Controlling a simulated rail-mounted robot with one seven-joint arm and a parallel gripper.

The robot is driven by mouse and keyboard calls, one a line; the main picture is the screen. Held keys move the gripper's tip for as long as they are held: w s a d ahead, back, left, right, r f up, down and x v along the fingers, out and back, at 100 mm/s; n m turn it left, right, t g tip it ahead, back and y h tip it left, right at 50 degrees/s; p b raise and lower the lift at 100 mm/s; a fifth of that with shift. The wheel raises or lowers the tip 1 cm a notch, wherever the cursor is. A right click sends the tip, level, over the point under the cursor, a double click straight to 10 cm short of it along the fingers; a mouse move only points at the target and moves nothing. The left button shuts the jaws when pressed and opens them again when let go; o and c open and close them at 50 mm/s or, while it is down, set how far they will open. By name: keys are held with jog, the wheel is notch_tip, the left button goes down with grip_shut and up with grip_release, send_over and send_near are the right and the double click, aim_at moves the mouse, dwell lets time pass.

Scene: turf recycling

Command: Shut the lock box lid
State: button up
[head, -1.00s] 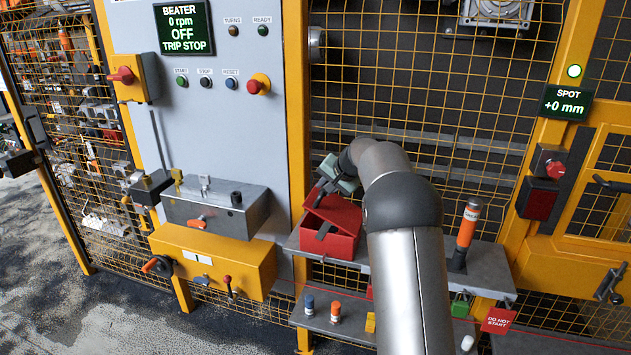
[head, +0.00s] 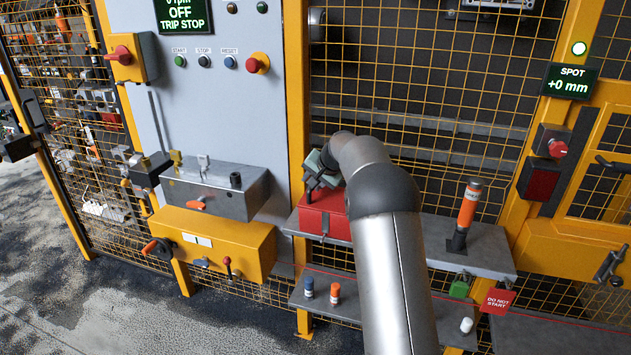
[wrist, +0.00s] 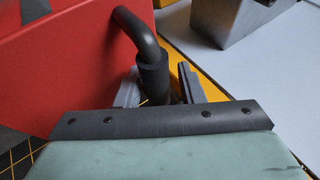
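The red lock box (head: 325,222) stands on the upper grey shelf, partly behind my arm. Its lid looks lowered onto the box or nearly so; I cannot tell if it is fully seated. A dark hasp-like piece (head: 325,224) hangs on the box front. My gripper (head: 309,192) is at the lid's left side. In the wrist view, a bent black handle (wrist: 152,70) comes off a red face (wrist: 60,60) and ends between my fingers (wrist: 160,88). The fingers stand apart, with a gap showing on the handle's right.
A grey metal box (head: 215,190) and a yellow cabinet (head: 215,240) are to the left. Yellow mesh fencing is behind. Small coloured items sit on the lower shelf (head: 375,297).

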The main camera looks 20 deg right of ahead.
jog(key=shift+o, duration=0.2)
jog(key=shift+s+d+r, duration=0.15)
jog(key=shift+s+r, duration=0.05)
jog(key=shift+r, duration=0.05)
jog(key=b+v, duration=0.3)
jog(key=v, duration=1.3)
jog(key=shift+s+r, duration=0.25)
jog(key=shift+r, duration=0.1)
jog(key=shift+s, duration=0.1)
